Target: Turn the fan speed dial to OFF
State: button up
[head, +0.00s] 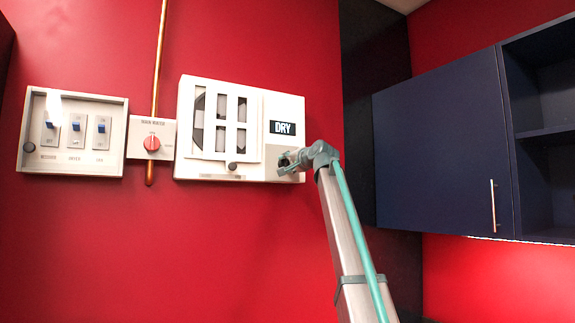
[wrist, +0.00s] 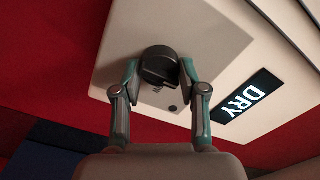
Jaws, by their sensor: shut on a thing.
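The dial is a round black knob on the lower right of a white wall unit. It shows in the wrist view (wrist: 158,66) between my two fingers, with small dark lettering beside it that I cannot read. My gripper (wrist: 160,72) is shut on the dial, one finger on each side. In the head view my gripper (head: 288,163) is at the unit's lower right and hides the dial. The white unit (head: 222,84) carries a black "DRY" sign (head: 283,128), which also shows in the wrist view (wrist: 240,98). The dial's exact setting cannot be made out.
Left of the unit are a red knob (head: 152,143) on a white plate, a copper pipe (head: 159,60) and a framed box with blue switches (head: 75,122). A dark blue cabinet (head: 440,150) stands at right. The red wall below the unit is clear.

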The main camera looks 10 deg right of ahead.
jog(key=o, duration=1.1)
jog(key=shift+o, duration=0.2)
jog(key=v, duration=1.2)
